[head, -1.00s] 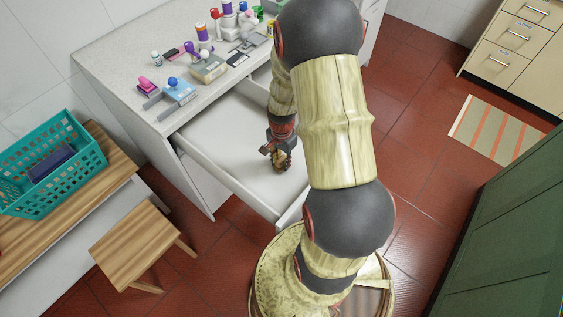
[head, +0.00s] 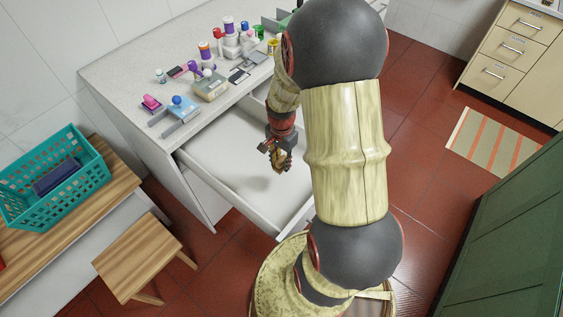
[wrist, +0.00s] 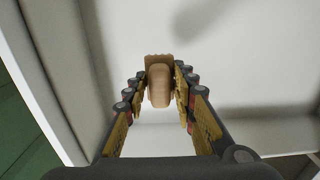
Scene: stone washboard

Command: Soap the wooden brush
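In the wrist view, a tan wooden piece, apparently the wooden brush (wrist: 159,84), sits between my fingertips with both fingers against its sides. In the head view, my gripper (head: 281,160) hangs over the open white drawer (head: 222,158), above its floor, with a shadow below. The brush is hard to tell from the gripper in the head view. Its bristles do not show clearly. I cannot make out for sure which thing is soap; a pink item (head: 151,103) lies on the counter's front left corner.
The grey counter (head: 135,72) carries a blue-and-grey item (head: 181,108), a beige box-like item (head: 211,86) and several bottles. A teal basket (head: 60,185) stands on a wooden bench left. A wooden stool (head: 138,258) stands before it. Red floor (head: 425,90) is open at right.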

